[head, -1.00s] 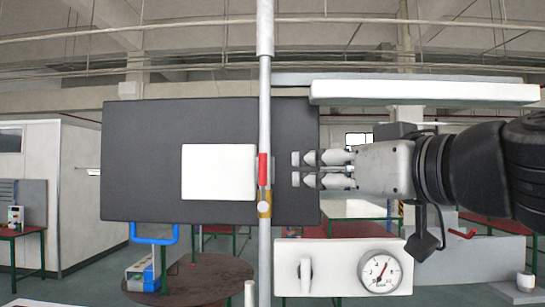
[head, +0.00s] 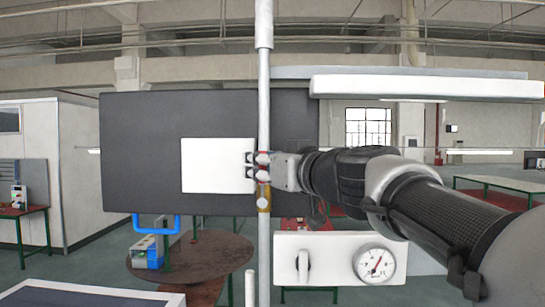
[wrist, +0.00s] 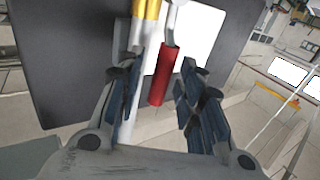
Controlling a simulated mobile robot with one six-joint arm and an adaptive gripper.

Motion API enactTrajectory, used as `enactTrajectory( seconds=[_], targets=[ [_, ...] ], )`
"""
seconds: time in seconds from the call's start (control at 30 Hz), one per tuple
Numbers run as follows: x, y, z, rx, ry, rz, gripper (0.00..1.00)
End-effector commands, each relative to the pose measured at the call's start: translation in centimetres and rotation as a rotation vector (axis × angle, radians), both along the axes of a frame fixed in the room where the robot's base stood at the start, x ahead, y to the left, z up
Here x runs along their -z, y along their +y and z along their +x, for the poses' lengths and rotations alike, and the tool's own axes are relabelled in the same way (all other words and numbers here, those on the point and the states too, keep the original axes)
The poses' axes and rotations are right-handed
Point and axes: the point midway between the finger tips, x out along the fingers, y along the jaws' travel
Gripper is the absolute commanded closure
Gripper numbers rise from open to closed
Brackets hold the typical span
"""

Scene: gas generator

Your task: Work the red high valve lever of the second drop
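The red valve lever (head: 263,178) lies along the upright grey pipe (head: 264,95), just above the brass valve body (head: 264,204). My gripper (head: 256,163) has come in from the right and its fingers hide part of the lever. In the wrist view the red lever (wrist: 164,76) lies between my gripper's spread fingers (wrist: 158,92), with visible space to the right finger. The pipe and brass body (wrist: 147,20) show behind and left of it. The fingers are open; contact with the lever cannot be told.
A dark panel (head: 150,150) with a white plate (head: 215,165) stands behind the pipe. A light bar (head: 430,87) hangs above the arm. A round table (head: 205,270) stands lower left.

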Motion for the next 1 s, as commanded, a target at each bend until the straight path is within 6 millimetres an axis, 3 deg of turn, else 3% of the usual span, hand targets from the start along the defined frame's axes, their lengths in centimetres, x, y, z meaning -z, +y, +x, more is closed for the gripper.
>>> enactTrajectory(
  seconds=[0.4, 0.9, 1.0],
  targets=[
    [0.03, 0.45, 0.64, -0.001, 0.001, 0.001, 0.66],
    [0.03, 0.43, 0.62, -0.001, 0.001, 0.001, 1.00],
    [0.03, 0.43, 0.62, -0.001, 0.001, 0.001, 1.00]
  ],
)
